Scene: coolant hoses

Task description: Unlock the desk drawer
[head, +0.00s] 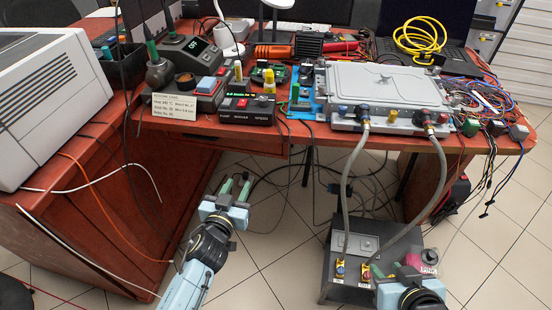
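The red-brown desk (320,135) has a shallow drawer front (215,140) under its front edge, left of the middle. The drawer looks shut. I cannot make out a lock or a key on it. My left gripper (235,186) is below and in front of the drawer, clear of it. Its two green-tipped fingers are apart with nothing seen between them. My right gripper (408,272) is at the lower right, in front of the grey coolant box. Its fingers are partly hidden by its own body, so their opening is unclear.
A grey coolant box (350,288) stands on the floor, with two hoses (345,185) rising to a metal cold plate (385,85) on the desk. Loose cables hang at left and right. A white printer-like machine (60,90) sits at left. Tiled floor (270,255) is open between.

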